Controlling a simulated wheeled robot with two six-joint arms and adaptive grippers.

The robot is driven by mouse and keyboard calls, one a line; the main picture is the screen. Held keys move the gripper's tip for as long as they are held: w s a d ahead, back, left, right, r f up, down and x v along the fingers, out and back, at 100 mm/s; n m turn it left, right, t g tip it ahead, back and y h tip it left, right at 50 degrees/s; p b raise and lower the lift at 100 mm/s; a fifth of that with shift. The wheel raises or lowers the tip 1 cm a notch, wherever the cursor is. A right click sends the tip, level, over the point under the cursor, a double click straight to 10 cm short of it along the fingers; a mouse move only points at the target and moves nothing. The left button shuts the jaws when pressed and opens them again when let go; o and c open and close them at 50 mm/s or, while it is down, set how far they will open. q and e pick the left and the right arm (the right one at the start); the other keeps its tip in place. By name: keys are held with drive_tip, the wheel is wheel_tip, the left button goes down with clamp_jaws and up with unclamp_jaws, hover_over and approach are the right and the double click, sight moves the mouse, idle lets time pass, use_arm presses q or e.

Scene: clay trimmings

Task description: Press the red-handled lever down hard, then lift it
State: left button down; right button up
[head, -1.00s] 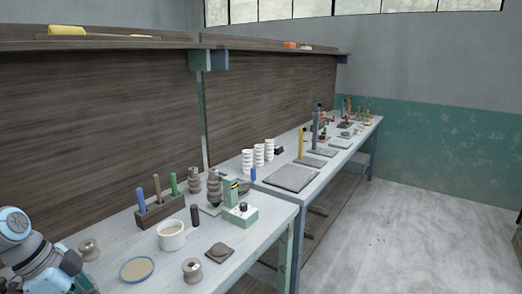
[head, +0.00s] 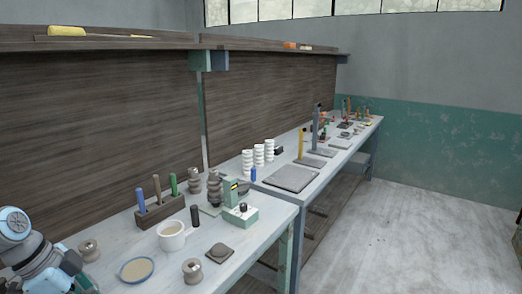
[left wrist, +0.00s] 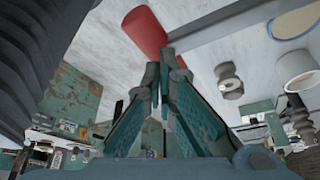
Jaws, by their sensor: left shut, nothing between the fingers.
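The red handle (left wrist: 145,32) shows at the top middle of the left wrist view, as a thick rounded grip. Its lower end is partly hidden behind my left gripper (left wrist: 160,72). The gripper's fingers are together and empty, with their tips just below the handle in the picture. I cannot tell whether they touch it. A long grey bar (left wrist: 225,24) runs from near the handle to the upper right; I cannot tell whether it belongs to the lever. In the head view my left arm is at the lower left corner, and I cannot make out the red handle there.
The near bench holds a white mug (head: 172,236), a blue-rimmed dish (head: 136,270), spools, a wooden tool block (head: 160,211) and a green device (head: 238,211). A second bench (head: 324,175) continues behind. The floor (head: 400,225) at right is clear.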

use_arm(q)
wheel_tip(320, 180, up, 7)
drive_tip(key=p, duration=0.5)
drive_tip(key=shift+f, duration=0.15)
